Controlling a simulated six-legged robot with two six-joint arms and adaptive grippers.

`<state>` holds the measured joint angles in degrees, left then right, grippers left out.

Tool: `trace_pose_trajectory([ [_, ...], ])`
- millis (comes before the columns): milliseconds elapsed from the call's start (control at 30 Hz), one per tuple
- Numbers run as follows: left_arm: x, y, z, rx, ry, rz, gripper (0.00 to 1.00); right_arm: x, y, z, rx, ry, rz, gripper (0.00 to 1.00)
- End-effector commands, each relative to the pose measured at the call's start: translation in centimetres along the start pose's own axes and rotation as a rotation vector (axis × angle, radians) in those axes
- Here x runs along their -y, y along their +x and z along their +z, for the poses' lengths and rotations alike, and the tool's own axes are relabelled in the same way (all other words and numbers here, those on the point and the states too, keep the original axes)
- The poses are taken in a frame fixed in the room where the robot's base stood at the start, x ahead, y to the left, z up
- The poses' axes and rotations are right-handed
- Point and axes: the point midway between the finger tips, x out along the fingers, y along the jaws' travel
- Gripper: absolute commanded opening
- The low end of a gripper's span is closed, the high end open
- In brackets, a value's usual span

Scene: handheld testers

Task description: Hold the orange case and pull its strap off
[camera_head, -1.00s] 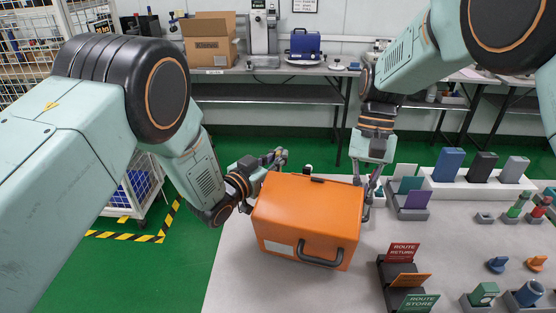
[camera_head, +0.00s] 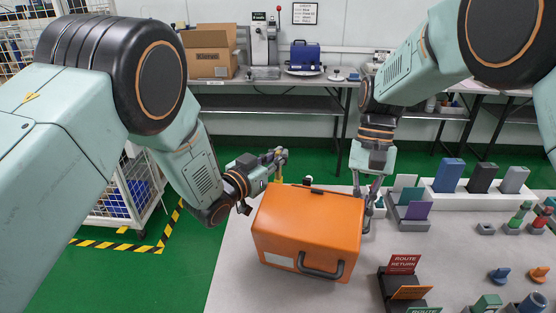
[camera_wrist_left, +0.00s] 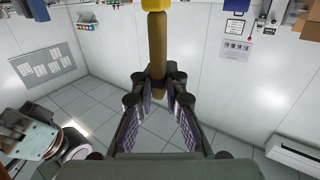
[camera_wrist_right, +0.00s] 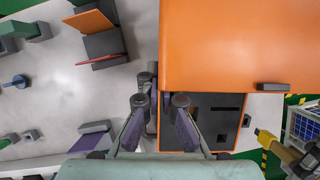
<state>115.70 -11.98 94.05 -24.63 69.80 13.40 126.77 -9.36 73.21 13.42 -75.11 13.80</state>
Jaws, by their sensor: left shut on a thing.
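The orange case (camera_head: 306,228) stands on the grey table with its dark handle facing front; it also shows in the right wrist view (camera_wrist_right: 235,45). My left gripper (camera_head: 277,163) is shut on a yellow-brown strap (camera_wrist_left: 157,40) beyond the case's back left edge. A yellow part of the strap (camera_head: 279,172) shows at the fingertips; whether it still touches the case is hidden. My right gripper (camera_wrist_right: 161,102) is at the case's right side. Its fingers straddle an orange edge beside a dark slotted panel (camera_wrist_right: 215,115).
Right of the case are a sign rack (camera_head: 404,265), a block holder (camera_head: 410,208) and several small coloured testers. A white tray with upright blocks (camera_head: 478,193) stands behind. A wire cart (camera_head: 125,205) is at left on green floor.

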Motion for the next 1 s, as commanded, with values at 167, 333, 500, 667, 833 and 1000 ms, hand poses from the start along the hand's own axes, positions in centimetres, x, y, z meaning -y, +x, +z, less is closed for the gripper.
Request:
trace_pose_trajectory([
  [167, -0.02, -0.03, -0.27, 0.001, 0.0, 0.0, 0.0, -0.02, -0.01, 0.03, 0.001, 0.0, 0.0, 0.0],
  [333, -0.02, -0.03, -0.27, 0.001, 0.0, 0.0, 0.0, -0.02, -0.01, 0.03, 0.001, 0.0, 0.0, 0.0],
  [500, -0.02, -0.03, -0.26, 0.001, 0.0, 0.0, 0.0, -0.02, 0.0, 0.03, 0.001, 0.0, 0.0, 0.15],
  [667, -0.02, -0.03, -0.26, 0.001, 0.0, 0.0, 0.0, -0.01, 0.0, 0.02, 0.001, 0.0, 0.0, 0.28],
  [833, -0.02, -0.03, -0.26, 0.001, 0.0, 0.0, 0.0, -0.01, 0.0, 0.01, 0.001, 0.0, 0.0, 0.32],
  [1000, -0.02, -0.03, -0.26, 0.001, 0.0, 0.0, 0.0, -0.01, -0.08, 0.0, 0.0, 0.0, 0.0, 0.32],
])
